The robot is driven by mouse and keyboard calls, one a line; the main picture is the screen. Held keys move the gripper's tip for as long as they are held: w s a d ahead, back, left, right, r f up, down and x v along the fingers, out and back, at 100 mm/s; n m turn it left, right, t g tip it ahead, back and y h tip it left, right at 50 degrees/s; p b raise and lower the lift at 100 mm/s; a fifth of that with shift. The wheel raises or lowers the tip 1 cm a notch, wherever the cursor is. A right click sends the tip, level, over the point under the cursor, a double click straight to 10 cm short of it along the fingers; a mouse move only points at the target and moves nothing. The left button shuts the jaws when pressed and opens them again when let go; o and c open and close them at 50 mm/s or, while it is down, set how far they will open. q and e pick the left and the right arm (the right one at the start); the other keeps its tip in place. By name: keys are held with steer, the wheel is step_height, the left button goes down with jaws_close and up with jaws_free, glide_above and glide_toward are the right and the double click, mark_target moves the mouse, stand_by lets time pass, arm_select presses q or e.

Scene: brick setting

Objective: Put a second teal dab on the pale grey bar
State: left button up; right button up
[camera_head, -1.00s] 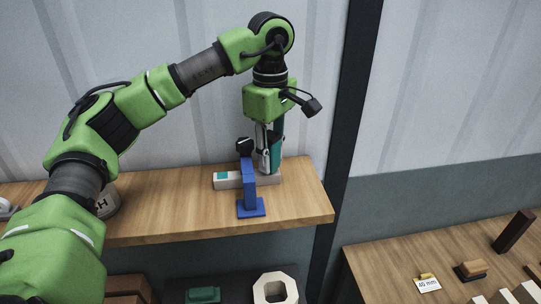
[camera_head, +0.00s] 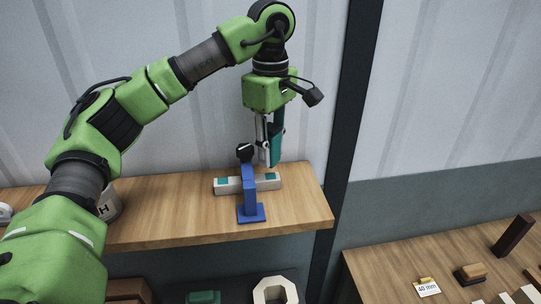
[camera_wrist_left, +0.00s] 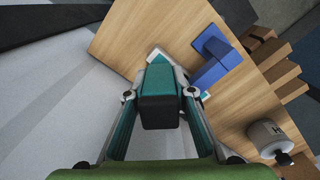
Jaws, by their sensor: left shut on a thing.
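The pale grey bar (camera_head: 235,186) lies on the wooden shelf behind a blue upright clamp (camera_head: 250,195) with a black knob. The bar bears two teal dabs, one left of the clamp (camera_head: 222,181) and one right of it (camera_head: 270,176). My left gripper (camera_head: 266,156) is shut on a teal block-like tool (camera_head: 278,138) and holds it just above the bar's right part, apparently clear of it. In the left wrist view the tool (camera_wrist_left: 158,82) shows a black end and hides most of the bar. My right gripper is in neither view.
A white can marked H (camera_head: 108,203) stands on the shelf (camera_head: 185,215) at left, partly behind my arm. A dark post (camera_head: 350,120) rises right of the shelf. A lower table (camera_head: 380,270) holds small blocks and a 40 mm card (camera_head: 428,288).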

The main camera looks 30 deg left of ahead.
mark_target(271, 127)
arm_select(q)
steer(key=shift+r, duration=1.8)
